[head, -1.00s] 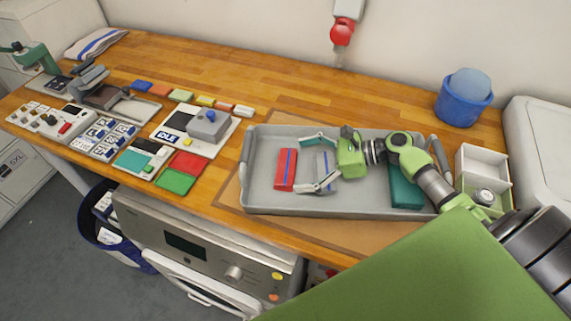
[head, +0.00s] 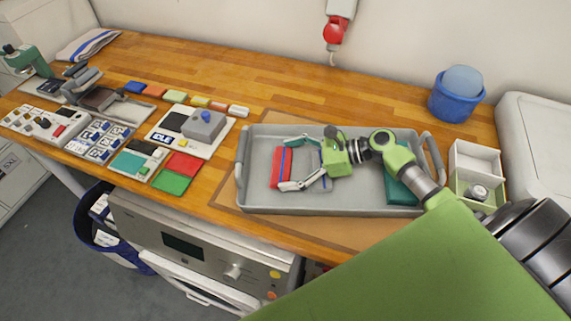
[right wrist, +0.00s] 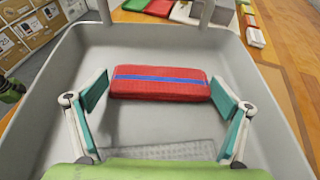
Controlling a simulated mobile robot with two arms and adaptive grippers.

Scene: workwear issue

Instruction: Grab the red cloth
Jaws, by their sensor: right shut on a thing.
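The red cloth (head: 281,168) is a folded block with a blue stripe, lying in the left part of the grey tray (head: 243,160). It also shows in the right wrist view (right wrist: 160,83), lying crosswise. My right gripper (head: 291,163) reaches in from the right, low in the tray. In the right wrist view its teal pads (right wrist: 160,100) stand at the two ends of the red cloth, shut on it. The cloth appears to rest on the tray floor. My left gripper is not seen.
A grey cloth (head: 317,181) lies under my right gripper, and a teal cloth (head: 400,186) lies at the tray's right. A divided white box (head: 476,157) and a blue tub (head: 455,99) stand right.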

